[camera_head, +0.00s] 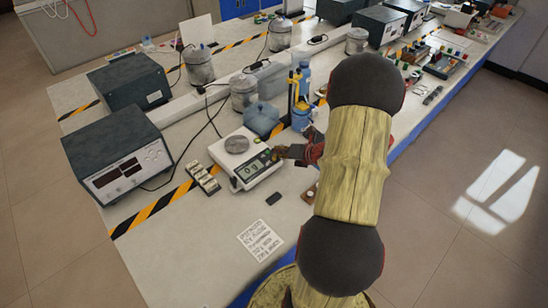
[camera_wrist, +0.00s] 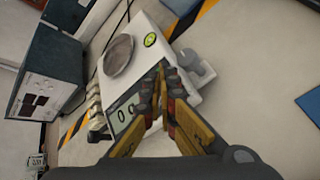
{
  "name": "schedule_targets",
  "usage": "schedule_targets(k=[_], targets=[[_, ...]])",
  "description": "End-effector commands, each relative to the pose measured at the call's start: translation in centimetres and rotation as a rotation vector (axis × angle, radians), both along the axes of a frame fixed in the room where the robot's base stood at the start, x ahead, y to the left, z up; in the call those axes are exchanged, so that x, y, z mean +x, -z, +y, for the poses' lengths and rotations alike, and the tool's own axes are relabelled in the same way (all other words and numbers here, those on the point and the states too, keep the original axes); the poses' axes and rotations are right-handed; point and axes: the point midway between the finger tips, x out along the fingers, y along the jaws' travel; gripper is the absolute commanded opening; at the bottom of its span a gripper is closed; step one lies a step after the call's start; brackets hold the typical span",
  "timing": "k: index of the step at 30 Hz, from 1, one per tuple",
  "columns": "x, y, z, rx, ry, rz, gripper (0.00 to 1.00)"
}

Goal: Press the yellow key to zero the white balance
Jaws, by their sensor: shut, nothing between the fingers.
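The white balance (camera_head: 222,151) stands on the bench with a round grey pan (camera_head: 237,144) on top. In the wrist view the balance (camera_wrist: 124,88) shows its pan (camera_wrist: 118,55) and a display (camera_wrist: 123,113) that appears to read 0 g. A round yellow-green mark (camera_wrist: 150,40) lies beside the pan; I cannot tell whether it is the key. My gripper (camera_head: 279,152) is shut and empty at the balance's right front corner. In the wrist view its fingertips (camera_wrist: 161,74) overlap the panel beside the display. They hide part of it, and I cannot tell whether they touch.
A dark power unit (camera_head: 118,160) stands left of the balance. Small weights (camera_head: 203,178) in a row lie beside it. A blue container (camera_head: 262,118) and a blue bottle (camera_head: 304,80) stand behind.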

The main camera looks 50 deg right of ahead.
Motion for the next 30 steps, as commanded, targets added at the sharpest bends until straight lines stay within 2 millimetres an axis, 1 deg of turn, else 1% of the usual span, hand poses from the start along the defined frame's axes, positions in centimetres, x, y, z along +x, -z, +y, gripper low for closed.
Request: schedule_targets(k=[1,11,14,27,30], targets=[[0.0,-0.3,0.0,0.000,0.000,0.000,0.00],[-0.1,-0.3,0.0,0.000,0.000,0.000,0.00],[-0.1,-0.7,0.0,0.000,0.000,0.000,0.00],[-0.8,-4.6,0.1,0.000,0.000,0.000,0.00],[-1.0,-5.2,0.1,0.000,0.000,0.000,0.00]])
